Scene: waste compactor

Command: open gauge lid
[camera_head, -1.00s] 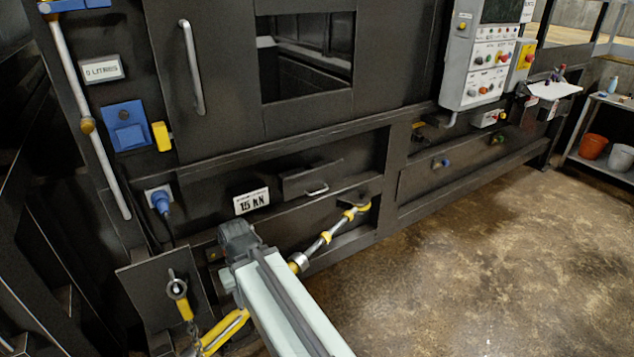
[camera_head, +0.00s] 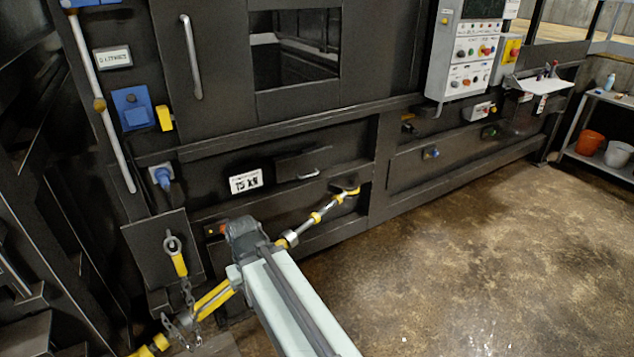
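A small dark lid (camera_head: 296,164) with a short pale handle (camera_head: 308,176) sits low on the front of the compactor, beside a white plate (camera_head: 246,181) marked in kN. It looks like the gauge lid, though no label names it. It appears shut, and no gauge face shows. My pale arm (camera_head: 292,305) reaches up from the bottom edge and ends in a dark joint (camera_head: 244,236), below and left of the lid in the picture. No gripper fingers show.
A chain (camera_head: 189,294) hangs from a yellow-handled ring at lower left. A blue box (camera_head: 131,108) and a blue plug (camera_head: 162,177) are on the left. The floor (camera_head: 470,260) on the right is clear.

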